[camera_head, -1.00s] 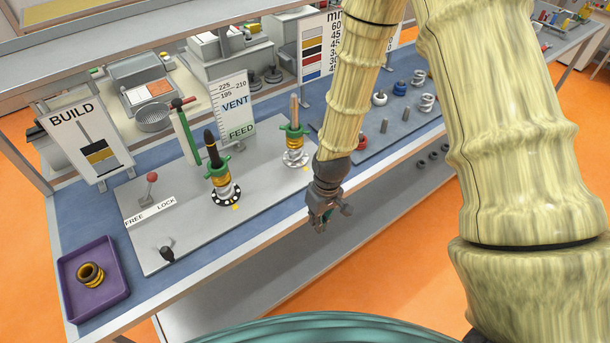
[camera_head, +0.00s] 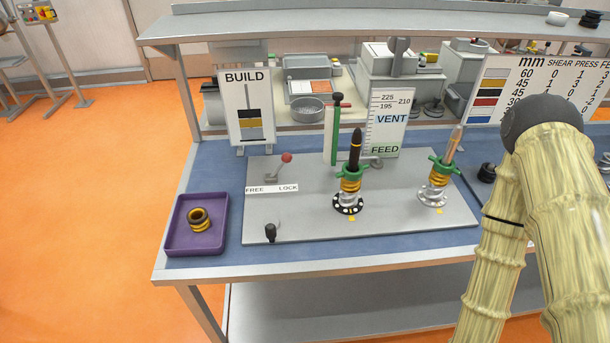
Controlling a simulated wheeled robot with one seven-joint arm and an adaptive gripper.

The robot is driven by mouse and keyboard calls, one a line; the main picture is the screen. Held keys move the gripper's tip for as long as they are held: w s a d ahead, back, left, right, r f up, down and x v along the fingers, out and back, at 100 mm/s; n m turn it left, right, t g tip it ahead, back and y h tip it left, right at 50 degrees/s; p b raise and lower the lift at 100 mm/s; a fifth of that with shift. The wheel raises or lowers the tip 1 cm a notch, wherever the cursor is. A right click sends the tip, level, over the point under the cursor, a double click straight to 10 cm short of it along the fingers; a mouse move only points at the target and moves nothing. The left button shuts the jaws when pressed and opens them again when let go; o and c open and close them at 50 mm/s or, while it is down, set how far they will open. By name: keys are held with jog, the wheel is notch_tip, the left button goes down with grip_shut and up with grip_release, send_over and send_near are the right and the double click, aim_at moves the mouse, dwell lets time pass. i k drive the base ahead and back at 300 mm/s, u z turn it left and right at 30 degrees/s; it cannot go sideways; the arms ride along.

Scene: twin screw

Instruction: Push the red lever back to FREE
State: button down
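The red-knobbed lever (camera_head: 286,157) stands at the left rear of the grey plate, behind a white label strip (camera_head: 272,189) reading FREE at left and LOCK at right. Its stem tilts to the right, so the knob sits on the LOCK side. My arm rises at the right of the view and runs down past the bottom edge. My gripper is out of the frame, so its state is hidden.
The grey plate (camera_head: 300,222) also bears a black knob (camera_head: 270,232), a black-tipped post (camera_head: 355,150) and a lighter-tipped post (camera_head: 453,145). A purple tray (camera_head: 178,240) with rings stands at left. The BUILD sign (camera_head: 246,90) stands behind the lever.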

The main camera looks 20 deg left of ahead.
aim_at(286, 158)
jog(key=u, duration=0.55)
jog(key=k, duration=1.35)
jog(key=z, duration=0.25)
jog(key=i, duration=1.75)
jog(key=u, duration=0.65)
